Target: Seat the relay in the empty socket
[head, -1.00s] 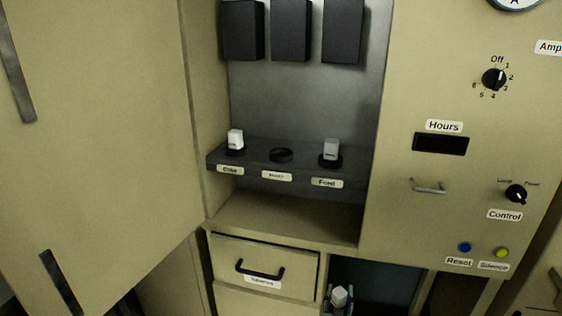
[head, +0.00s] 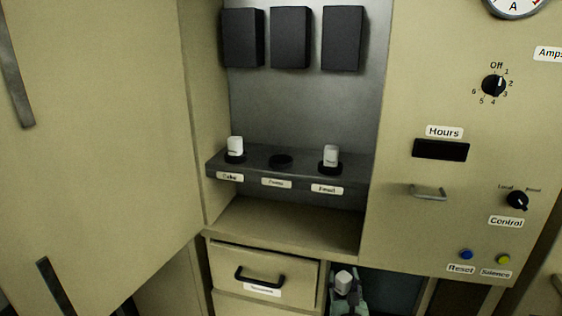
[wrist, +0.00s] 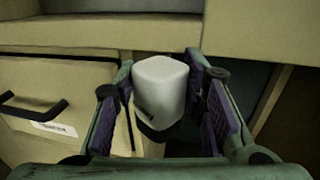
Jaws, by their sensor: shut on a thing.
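A white, rounded block-shaped relay (wrist: 161,88) with a dark base is held between the purple-padded fingers of my gripper (wrist: 168,105). It also shows in the head view (head: 344,279) at the bottom, in front of the open bay right of the drawer. The empty socket (head: 281,161) is a dark round seat in the middle of the grey shelf (head: 262,176). A white relay (head: 235,148) sits in the left socket and another (head: 331,156) sits in the right socket. My gripper in the head view (head: 346,292) is below the shelf, well apart from the empty socket.
Several black boxes hang on the back wall above the shelf, including the middle one (head: 291,38). A drawer (head: 262,274) with a black handle is below. A control panel (head: 455,130) stands right, and a large cabinet door (head: 100,140) left. Space above the empty socket is clear.

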